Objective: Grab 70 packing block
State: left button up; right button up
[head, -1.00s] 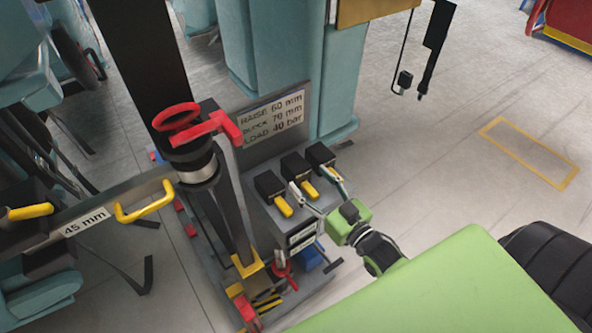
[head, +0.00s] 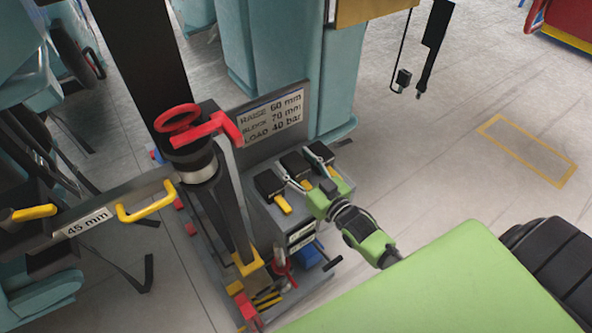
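Three black packing blocks with yellow handles sit in a row on top of a grey rack: a left block (head: 268,184), a middle block (head: 294,164) and a right block (head: 318,153). I cannot read a size on any of them. My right gripper (head: 309,175) is open over the front of the rack. Its two fingers are spread on either side of the middle block's handle, which is mostly hidden by the green gripper body. I cannot tell whether the fingers touch the block. My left gripper is not in view.
A sign (head: 271,117) behind the blocks reads raise 60 mm, block 70 mm, load 40 bar. A jack with a red top (head: 178,119) stands left of the rack. A 45 mm bar with a yellow handle (head: 146,202) is further left. Open floor lies to the right.

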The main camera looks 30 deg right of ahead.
jog(key=c, duration=1.2)
jog(key=shift+r, duration=0.15)
grip_shut()
jog(key=shift+r, duration=0.1)
